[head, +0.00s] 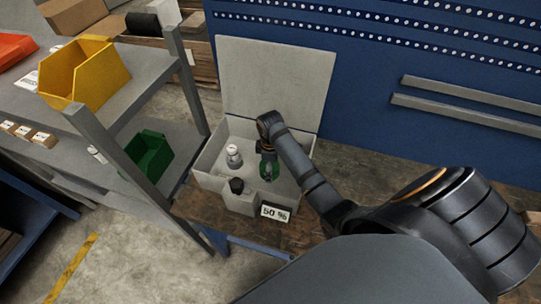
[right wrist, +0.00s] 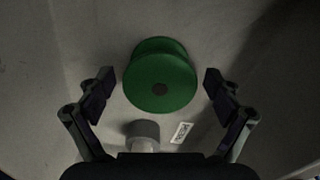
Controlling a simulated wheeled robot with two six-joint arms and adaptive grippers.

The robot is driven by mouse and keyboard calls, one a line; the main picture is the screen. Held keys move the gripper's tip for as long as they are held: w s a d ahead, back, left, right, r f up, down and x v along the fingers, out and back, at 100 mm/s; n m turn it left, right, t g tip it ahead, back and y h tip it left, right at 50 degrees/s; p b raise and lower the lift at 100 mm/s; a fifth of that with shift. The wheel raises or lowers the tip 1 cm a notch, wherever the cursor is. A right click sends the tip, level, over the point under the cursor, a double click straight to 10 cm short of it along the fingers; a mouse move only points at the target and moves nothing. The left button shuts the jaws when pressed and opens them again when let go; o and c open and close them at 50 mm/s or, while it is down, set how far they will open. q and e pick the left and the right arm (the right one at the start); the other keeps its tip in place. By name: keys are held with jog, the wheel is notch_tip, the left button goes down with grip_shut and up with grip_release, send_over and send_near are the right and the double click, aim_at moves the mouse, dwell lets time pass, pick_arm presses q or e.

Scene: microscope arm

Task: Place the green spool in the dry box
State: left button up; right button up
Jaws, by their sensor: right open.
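The green spool (head: 268,171) is inside the dry box (head: 212,154), a pale grey box with its lid (head: 275,80) standing open at the back. In the right wrist view the spool (right wrist: 160,75) shows its round face with a dark centre hole, against the grey box floor. My right gripper (right wrist: 158,80) is open, its fingers on either side of the spool and apart from it. In the head view my right gripper (head: 266,150) is above the spool, inside the box, and partly hides it. My left gripper is not in view.
A white bottle (head: 233,156) stands in the box, left of the spool. A black-capped item (head: 237,187) and a "50 %" display (head: 275,213) are at the box's front. A shelf with a yellow bin (head: 85,72) and green bin (head: 148,155) stands left.

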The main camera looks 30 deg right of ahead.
notch_tip(320, 180, up, 6)
jog(key=shift+w+f+b, duration=0.1)
jog(key=shift+f+b, duration=0.05)
jog(key=shift+b, duration=0.25)
notch_tip(320, 180, up, 7)
jog(key=p, duration=0.4)
jog(key=shift+f, duration=0.15)
